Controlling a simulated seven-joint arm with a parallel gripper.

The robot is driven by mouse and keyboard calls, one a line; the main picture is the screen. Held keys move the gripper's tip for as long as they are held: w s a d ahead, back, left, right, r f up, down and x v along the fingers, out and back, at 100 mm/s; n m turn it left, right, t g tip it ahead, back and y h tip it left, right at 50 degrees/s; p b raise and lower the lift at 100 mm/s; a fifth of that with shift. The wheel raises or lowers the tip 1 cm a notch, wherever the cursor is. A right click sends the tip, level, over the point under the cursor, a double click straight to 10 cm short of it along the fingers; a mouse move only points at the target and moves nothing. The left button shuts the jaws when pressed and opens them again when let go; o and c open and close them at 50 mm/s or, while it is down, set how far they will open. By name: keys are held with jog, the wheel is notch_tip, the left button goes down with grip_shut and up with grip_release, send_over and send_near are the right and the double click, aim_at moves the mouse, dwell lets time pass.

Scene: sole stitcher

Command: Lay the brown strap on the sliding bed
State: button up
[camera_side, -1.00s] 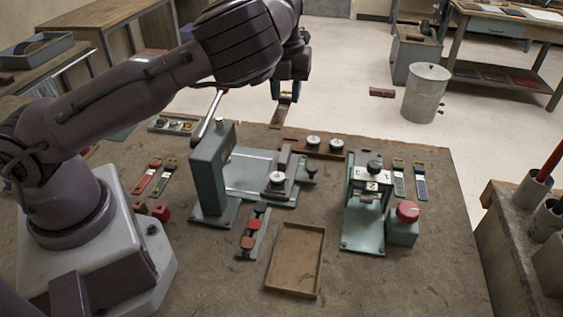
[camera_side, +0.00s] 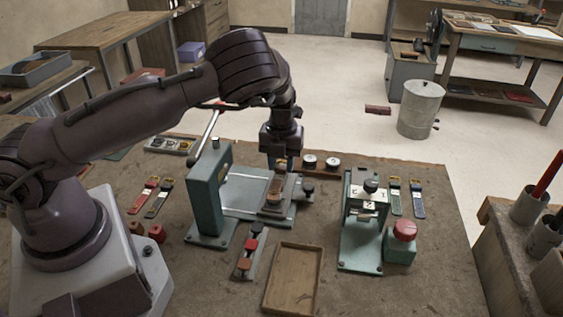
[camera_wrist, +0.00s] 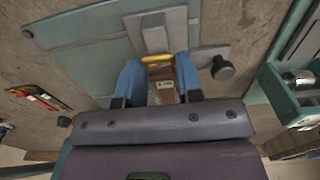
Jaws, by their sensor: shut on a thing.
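The brown strap (camera_wrist: 165,92) with a yellow buckle end is between the two blue fingers of my gripper (camera_wrist: 158,78) in the wrist view. My gripper (camera_side: 280,165) is shut on it, low over the sliding bed (camera_side: 243,192) in the side view. The bed belongs to the green lever press (camera_side: 210,195) and has a grey clamp part (camera_wrist: 152,35) just beyond the buckle in the wrist view. The strap is mostly hidden by the gripper in the side view. I cannot tell whether it touches the bed.
A black side knob (camera_wrist: 222,68) sits right of the fingers. A green stamping press (camera_side: 362,225) with a red button (camera_side: 404,230) stands to the right. Red and dark straps (camera_side: 145,194) lie to the left.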

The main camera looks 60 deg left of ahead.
jog(key=shift+f, duration=0.15)
jog(key=o, duration=0.9)
